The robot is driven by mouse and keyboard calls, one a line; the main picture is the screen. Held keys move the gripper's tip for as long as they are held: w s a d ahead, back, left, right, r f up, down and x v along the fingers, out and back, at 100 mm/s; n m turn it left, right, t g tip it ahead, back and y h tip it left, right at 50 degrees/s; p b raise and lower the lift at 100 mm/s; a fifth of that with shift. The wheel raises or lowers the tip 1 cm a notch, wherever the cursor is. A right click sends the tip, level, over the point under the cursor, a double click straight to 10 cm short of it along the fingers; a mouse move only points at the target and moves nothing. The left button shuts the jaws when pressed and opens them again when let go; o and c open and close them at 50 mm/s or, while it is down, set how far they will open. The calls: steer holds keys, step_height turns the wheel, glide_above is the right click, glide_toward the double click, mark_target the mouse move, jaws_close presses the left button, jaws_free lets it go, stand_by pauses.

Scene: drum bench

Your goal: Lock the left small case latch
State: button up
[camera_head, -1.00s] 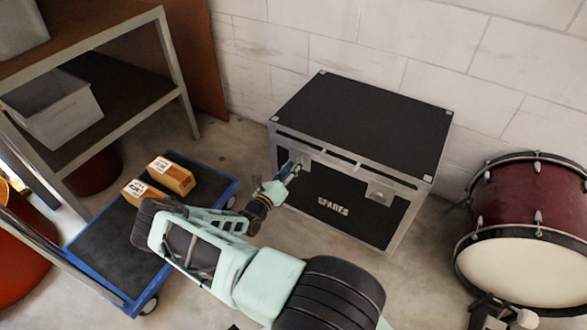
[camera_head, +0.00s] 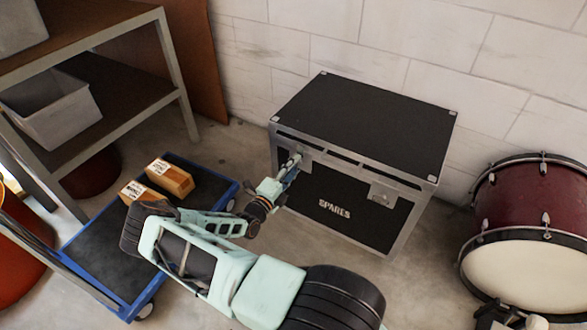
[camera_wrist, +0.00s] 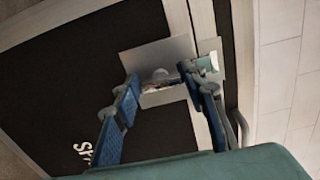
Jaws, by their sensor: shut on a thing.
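The black SPARES case (camera_head: 365,115) with metal edges stands shut on the floor against the wall. Its left latch (camera_head: 304,155) is on the upper front face, partly hidden by my gripper (camera_head: 291,163). In the wrist view, my gripper's two blue fingers (camera_wrist: 160,78) are at the latch's metal plate (camera_wrist: 163,54) and closed on its small part, one finger on each side. The exact position of the latch part is hard to make out between the fingertips. The case's right latch (camera_head: 382,195) is untouched.
A blue-edged cart (camera_head: 95,245) with two small boxes (camera_head: 170,177) stands left of the case. A metal shelf (camera_head: 110,95) with a grey bin (camera_head: 55,112) is behind it. A red bass drum (camera_head: 530,225) is at the right. Bare floor lies between case and drum.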

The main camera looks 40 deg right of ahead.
steer(key=shift+s+n, duration=0.1)
steer(key=shift+n, duration=0.4)
steer(key=o, duration=1.2)
steer(key=shift+c, duration=0.2)
steer(key=v, duration=1.2)
steer(key=shift+f, duration=0.1)
